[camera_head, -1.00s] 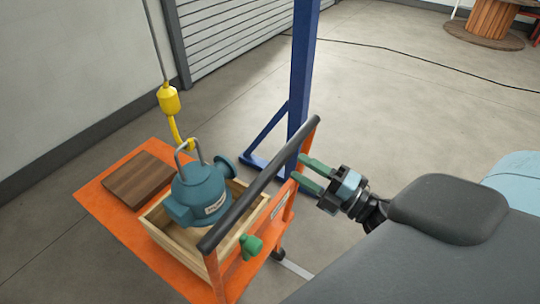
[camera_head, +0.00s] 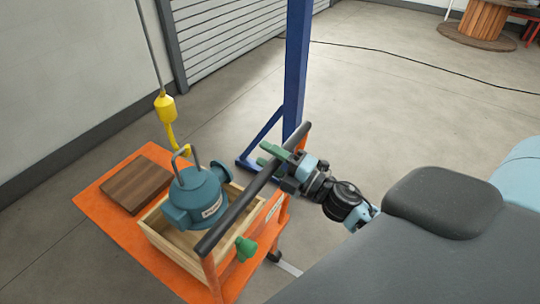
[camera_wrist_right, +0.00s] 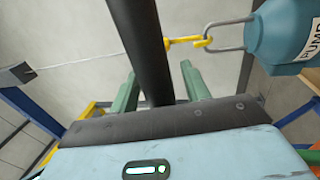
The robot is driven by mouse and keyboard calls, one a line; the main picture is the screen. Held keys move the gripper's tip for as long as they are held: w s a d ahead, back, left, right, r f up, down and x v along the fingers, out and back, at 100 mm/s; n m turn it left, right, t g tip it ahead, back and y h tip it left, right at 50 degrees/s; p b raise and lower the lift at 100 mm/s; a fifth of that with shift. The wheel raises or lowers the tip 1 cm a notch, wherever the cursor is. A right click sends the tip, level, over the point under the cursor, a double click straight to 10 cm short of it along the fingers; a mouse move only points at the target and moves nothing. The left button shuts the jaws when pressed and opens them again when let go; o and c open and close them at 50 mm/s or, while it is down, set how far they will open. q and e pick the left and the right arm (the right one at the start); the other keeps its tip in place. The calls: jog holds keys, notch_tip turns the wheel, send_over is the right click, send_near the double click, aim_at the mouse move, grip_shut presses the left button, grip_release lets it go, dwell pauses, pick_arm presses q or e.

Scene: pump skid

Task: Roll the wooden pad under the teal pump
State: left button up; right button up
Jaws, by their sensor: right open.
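The wooden pad (camera_head: 137,186) is a flat brown board on the orange cart deck (camera_head: 100,222). The teal pump (camera_head: 190,205) is right of it, over or in a pale wooden crate (camera_head: 172,245); whether it touches the crate floor is hidden. A yellow hook (camera_head: 170,136) is at the pump's bail, also in the right wrist view (camera_wrist_right: 205,41). My right gripper (camera_head: 273,156) is open at the far end of the cart's black handle bar (camera_head: 240,205). In the right wrist view the bar (camera_wrist_right: 140,50) passes between the green fingers. My left gripper is not in view.
A blue post (camera_head: 297,70) with a braced foot stands just behind the cart. A shutter door and wall are at the left. A green knob-like piece (camera_head: 246,249) is by the handle's near upright. A cable spool (camera_head: 482,22) stands far right. Open floor lies between.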

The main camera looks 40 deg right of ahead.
grip_shut()
dwell(0.3)
